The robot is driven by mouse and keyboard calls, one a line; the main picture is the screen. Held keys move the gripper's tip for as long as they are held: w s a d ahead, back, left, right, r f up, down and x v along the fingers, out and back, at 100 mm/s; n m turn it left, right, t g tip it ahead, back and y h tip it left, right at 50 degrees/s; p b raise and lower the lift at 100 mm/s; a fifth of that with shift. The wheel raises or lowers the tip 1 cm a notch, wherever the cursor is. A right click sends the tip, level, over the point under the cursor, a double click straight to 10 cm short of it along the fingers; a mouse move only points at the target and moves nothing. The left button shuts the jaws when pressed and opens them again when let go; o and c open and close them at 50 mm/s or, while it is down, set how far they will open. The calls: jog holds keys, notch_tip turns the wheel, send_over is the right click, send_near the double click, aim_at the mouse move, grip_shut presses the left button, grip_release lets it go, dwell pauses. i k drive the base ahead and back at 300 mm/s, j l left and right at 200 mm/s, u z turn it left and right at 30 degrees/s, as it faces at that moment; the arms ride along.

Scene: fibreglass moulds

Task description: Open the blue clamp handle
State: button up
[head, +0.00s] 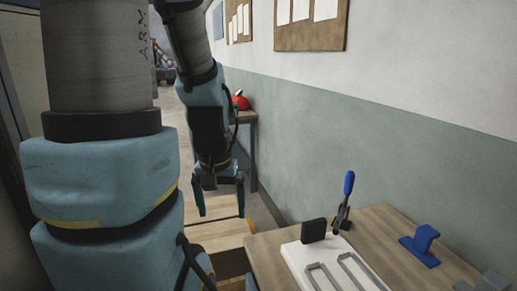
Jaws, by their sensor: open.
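The blue clamp handle (348,184) stands nearly upright, tilted slightly, on a dark metal clamp (341,215) at the back of the wooden bench. My gripper (220,212) hangs pointing down to the left of the bench, with its two fingers apart and nothing between them. It is well clear of the handle. The foot of the clamp is partly hidden behind a white board (318,262) and a black block.
The black block (314,230) and grey U-shaped bars (352,270) are on the white board. A blue block-like piece (421,245) sits on the bench (377,222) to the right. The wall (400,140) runs close behind the bench. A red object (241,101) is on a farther table.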

aim_at(350, 176)
jog(key=i+j+z, duration=0.2)
jog(key=z, duration=0.25)
jog(key=i+j+z, duration=0.2)
jog(key=z, duration=0.2)
